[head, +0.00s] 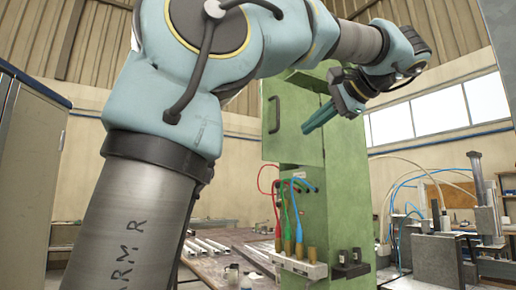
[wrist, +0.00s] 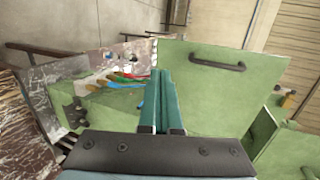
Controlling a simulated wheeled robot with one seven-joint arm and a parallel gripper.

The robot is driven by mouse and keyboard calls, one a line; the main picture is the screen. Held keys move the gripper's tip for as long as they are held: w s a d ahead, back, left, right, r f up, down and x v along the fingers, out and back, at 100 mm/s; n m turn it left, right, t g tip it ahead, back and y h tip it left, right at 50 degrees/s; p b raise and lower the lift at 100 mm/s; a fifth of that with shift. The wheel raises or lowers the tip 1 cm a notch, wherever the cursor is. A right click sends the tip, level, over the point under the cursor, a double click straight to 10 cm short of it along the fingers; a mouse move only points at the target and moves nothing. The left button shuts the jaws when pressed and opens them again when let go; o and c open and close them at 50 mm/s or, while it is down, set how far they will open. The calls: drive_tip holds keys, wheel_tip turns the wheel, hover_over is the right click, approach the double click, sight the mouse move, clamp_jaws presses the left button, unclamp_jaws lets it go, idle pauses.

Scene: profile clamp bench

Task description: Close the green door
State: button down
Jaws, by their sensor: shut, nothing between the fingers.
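The green door (head: 290,128) is a flat panel on the upper part of a tall green cabinet (head: 345,190). It carries a dark bar handle (head: 273,115). The door seems to stand away from the cabinet body; how far is hard to tell. In the wrist view, the door (wrist: 205,95) fills the middle, with its handle (wrist: 218,63) at the upper right. My gripper (head: 307,130) has teal fingers, shut and empty, overlapping the door's right part in the head view. In the wrist view, the fingertips (wrist: 161,72) lie left of the handle. Contact with the door cannot be told.
Red, green and blue cables (head: 291,200) hang below the door into a light connector block (head: 299,265). A dark block (head: 349,265) sits beside it. A bench with metal profiles (head: 205,246) lies at the left; machinery (head: 440,255) stands at the right.

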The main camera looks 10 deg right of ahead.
drive_tip(key=s+r, duration=0.1)
drive_tip(key=p, duration=0.3)
approach(265, 146)
drive_tip(key=x, duration=0.6)
drive_tip(key=shift+w+a+f, duration=0.1)
drive_tip(key=shift+w, duration=0.1)
